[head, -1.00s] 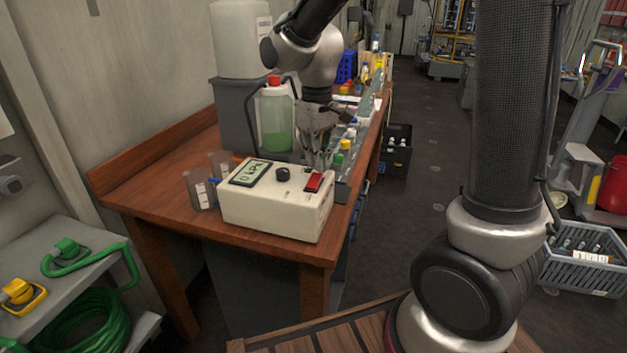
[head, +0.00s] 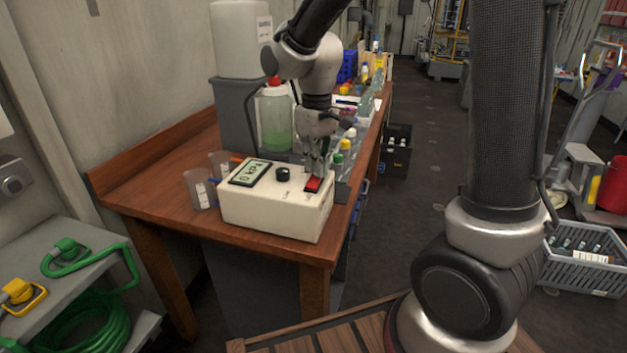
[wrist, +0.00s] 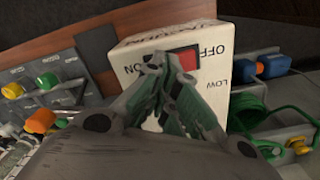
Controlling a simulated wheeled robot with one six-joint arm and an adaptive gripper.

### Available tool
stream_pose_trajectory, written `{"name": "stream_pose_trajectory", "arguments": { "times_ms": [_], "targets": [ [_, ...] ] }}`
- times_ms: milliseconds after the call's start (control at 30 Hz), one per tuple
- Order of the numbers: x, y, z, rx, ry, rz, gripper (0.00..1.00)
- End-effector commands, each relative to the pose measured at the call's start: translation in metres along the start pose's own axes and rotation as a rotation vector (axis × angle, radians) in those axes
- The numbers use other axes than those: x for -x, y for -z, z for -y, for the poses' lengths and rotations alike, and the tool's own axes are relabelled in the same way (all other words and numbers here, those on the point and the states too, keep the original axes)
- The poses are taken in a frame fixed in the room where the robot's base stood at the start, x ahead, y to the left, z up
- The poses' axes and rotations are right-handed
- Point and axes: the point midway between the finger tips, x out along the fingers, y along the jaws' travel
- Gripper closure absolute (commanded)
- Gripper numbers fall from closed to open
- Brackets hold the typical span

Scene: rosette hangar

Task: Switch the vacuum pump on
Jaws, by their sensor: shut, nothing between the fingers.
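The vacuum pump box (head: 265,213) is cream-white and stands on the near end of the wooden bench. Its top has a display (head: 250,173) that appears to read 0 kPa, a black knob (head: 283,174) and a red rocker switch (head: 313,184). My gripper (head: 316,170) is shut and empty, pointing down at the switch; I cannot tell whether the tips touch it. In the wrist view, the fingers (wrist: 170,62) overlap the left part of the red switch (wrist: 187,60). OFF and ON lettering shows beside the switch.
Two clear beakers (head: 199,188) stand left of the box. A bottle of green liquid (head: 275,115) and a grey bin (head: 234,115) stand behind. Several colour-capped bottles (head: 345,147) line the right side.

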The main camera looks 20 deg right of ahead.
Motion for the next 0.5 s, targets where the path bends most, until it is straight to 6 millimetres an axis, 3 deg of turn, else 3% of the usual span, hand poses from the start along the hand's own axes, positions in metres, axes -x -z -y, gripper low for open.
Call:
{"name": "stream_pose_trajectory", "arguments": {
  "times_ms": [500],
  "targets": [
    [-0.0081, -0.0001, 0.0000, 0.000, 0.000, 0.001, 1.00]
  ]
}}
